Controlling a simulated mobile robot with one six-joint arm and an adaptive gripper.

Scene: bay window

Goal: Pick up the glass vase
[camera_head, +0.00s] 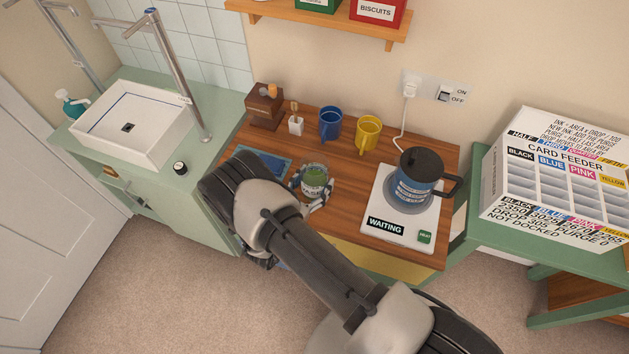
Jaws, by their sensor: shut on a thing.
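My gripper (314,196) is over the front of the wooden counter, left of the white scale-like base. Its two fingers are closed around a small clear container (315,176) with something green inside and a label on its front that is too small to read. I cannot tell if this container is the glass vase, and no other clear glass vessel shows. I cannot tell if it touches the counter or is lifted. My arm hides the counter's front left.
A blue mug (330,122), a yellow mug (368,131), a small white holder (296,125) and a brown grinder-like box (265,106) stand behind. A blue kettle (415,178) sits on the white base (383,212) reading WAITING. A blue mat (265,162) lies left.

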